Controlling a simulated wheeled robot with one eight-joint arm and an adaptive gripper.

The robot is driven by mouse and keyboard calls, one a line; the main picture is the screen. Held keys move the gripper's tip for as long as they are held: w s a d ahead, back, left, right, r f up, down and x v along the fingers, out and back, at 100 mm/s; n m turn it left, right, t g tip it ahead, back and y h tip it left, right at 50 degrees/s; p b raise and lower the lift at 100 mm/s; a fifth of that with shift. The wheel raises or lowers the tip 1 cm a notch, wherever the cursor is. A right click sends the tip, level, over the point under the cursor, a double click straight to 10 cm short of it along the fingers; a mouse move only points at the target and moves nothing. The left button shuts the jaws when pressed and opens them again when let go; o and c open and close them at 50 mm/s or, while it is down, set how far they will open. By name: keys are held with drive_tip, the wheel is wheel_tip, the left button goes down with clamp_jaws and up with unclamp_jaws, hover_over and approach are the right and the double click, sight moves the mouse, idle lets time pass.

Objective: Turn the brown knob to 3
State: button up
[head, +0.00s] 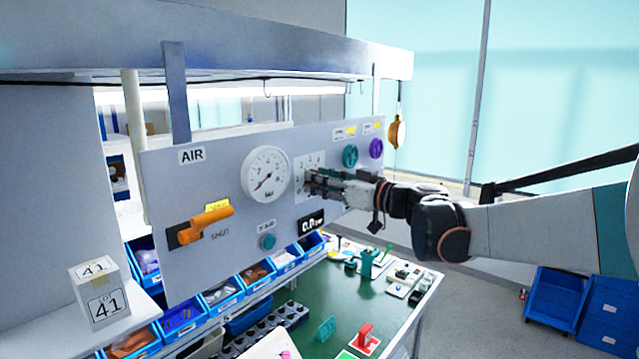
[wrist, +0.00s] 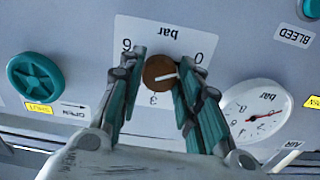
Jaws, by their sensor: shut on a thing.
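The brown knob (wrist: 158,71) sits on a white scale plate (wrist: 126,30) marked bar, which appears upside down in the wrist view. The 0 is right of the knob, the 6 upper left and the 3 just below. The knob's white pointer line points right, a little below the 0. My gripper (wrist: 160,73) is shut on the knob, one finger on each side. In the head view my gripper (head: 312,182) reaches the scale plate (head: 308,161) from the right and hides the knob.
A green worktable (head: 300,310) lies below.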

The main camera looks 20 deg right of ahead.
drive_tip(key=m+b, duration=0.3)
drive_tip(key=m, duration=0.8)
drive_tip(key=m+b, duration=0.3)
drive_tip(key=m, duration=0.9)
drive_tip(key=shift+s+r, duration=0.15)
drive_tip(key=shift+a, duration=0.1)
idle(0.4)
drive_tip(key=o, duration=1)
drive_tip(key=shift+o, duration=0.2)
drive_tip(key=shift+r, duration=0.1)
